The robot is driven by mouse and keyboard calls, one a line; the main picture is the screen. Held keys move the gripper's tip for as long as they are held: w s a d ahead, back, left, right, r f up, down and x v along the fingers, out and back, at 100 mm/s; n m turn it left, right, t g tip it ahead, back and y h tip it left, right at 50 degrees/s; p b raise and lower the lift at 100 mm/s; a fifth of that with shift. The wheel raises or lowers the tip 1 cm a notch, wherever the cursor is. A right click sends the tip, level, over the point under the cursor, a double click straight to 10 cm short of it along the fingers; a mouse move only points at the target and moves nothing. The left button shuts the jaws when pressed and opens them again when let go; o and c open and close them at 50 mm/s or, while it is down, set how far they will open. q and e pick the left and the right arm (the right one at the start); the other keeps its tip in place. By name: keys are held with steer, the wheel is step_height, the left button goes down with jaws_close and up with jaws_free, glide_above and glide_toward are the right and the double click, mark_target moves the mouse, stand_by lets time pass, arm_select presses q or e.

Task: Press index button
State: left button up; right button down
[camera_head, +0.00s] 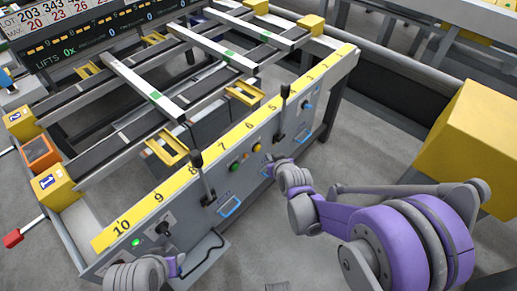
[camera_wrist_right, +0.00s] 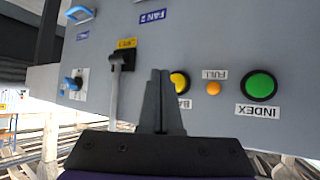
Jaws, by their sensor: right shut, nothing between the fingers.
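The green index button (camera_wrist_right: 261,86) sits on the grey front panel above an upside-down INDEX label in the right wrist view. In the head view it is the green button (camera_head: 234,167) below the yellow ruler strip. My right gripper (camera_head: 270,165) is to the right of it, close to the panel. In the wrist view its fingers (camera_wrist_right: 160,75) are shut and empty, left of the green button and partly over a yellow button (camera_wrist_right: 180,82). Whether they touch the panel cannot be told. My left gripper (camera_head: 177,265) is low, near the panel's left end; its fingers are unclear.
A small orange button (camera_wrist_right: 213,88) lies between the yellow and green ones. A black lever (camera_head: 198,170) and a blue handle (camera_head: 229,206) stick out left of the green button. Another lever (camera_head: 283,105) stands to the right. A yellow box (camera_head: 475,145) stands at far right.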

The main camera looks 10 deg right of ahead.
steer(key=s+d, duration=0.2)
steer(key=shift+s, duration=0.3)
steer(key=shift+r, duration=0.1)
stand_by(0.7)
steer(key=s+d+r+m+g+h, duration=0.1)
steer(key=s+r+g, duration=0.15)
steer(key=s, duration=1.05)
steer(key=s+d+r+m+g, duration=0.15)
steer(key=s+g, duration=0.25)
steer(key=s, duration=1)
arm_select(q)
step_height(320, 180, up, 16)
steer(key=w+p, duration=0.2)
steer(key=p, duration=1.2)
steer(key=shift+r+t+p, duration=0.15)
steer(key=shift+t+p, duration=0.15)
steer(key=shift+t, duration=0.1)
arm_select(e)
step_height(320, 180, up, 17)
steer(key=w+t, duration=0.1)
steer(key=w, duration=0.1)
steer(key=shift+a+n, duration=0.25)
steer(key=shift+n, duration=0.2)
arm_select(q)
steer(key=shift+s, duration=0.1)
arm_select(e)
steer(key=shift+s, duration=0.1)
